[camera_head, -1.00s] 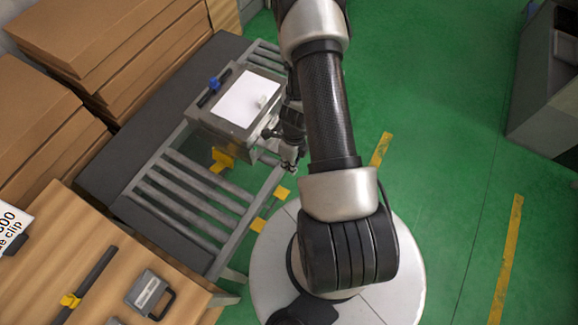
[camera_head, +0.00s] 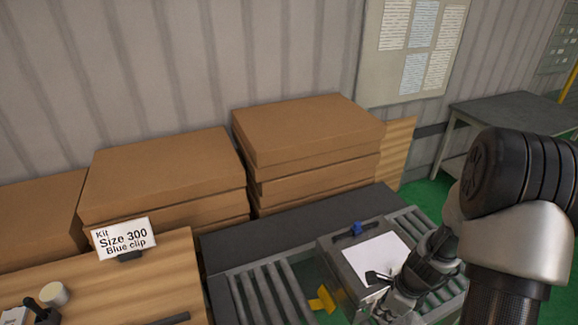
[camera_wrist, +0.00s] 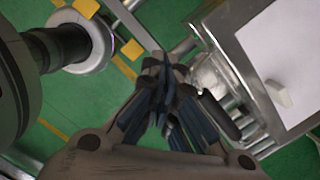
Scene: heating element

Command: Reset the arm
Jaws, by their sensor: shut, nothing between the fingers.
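My gripper (camera_wrist: 160,85) is shut and empty in the wrist view, its fingertips together beside the edge of a grey metal box. In the head view my arm comes in from the right, and my gripper (camera_head: 385,290) is near the box's front side. The box (camera_head: 340,262) sits on the roller conveyor with a white sheet (camera_head: 375,256) on its top. A blue clip (camera_head: 357,229) is on the box's far edge. In the wrist view a small pale piece (camera_wrist: 279,94) lies on the white sheet (camera_wrist: 275,50). Whether the fingers touch the box is unclear.
Cardboard box stacks (camera_head: 305,135) stand behind the conveyor (camera_head: 262,298). A yellow piece (camera_head: 322,299) is by the rollers. A dark-topped table (camera_head: 515,112) stands at back right.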

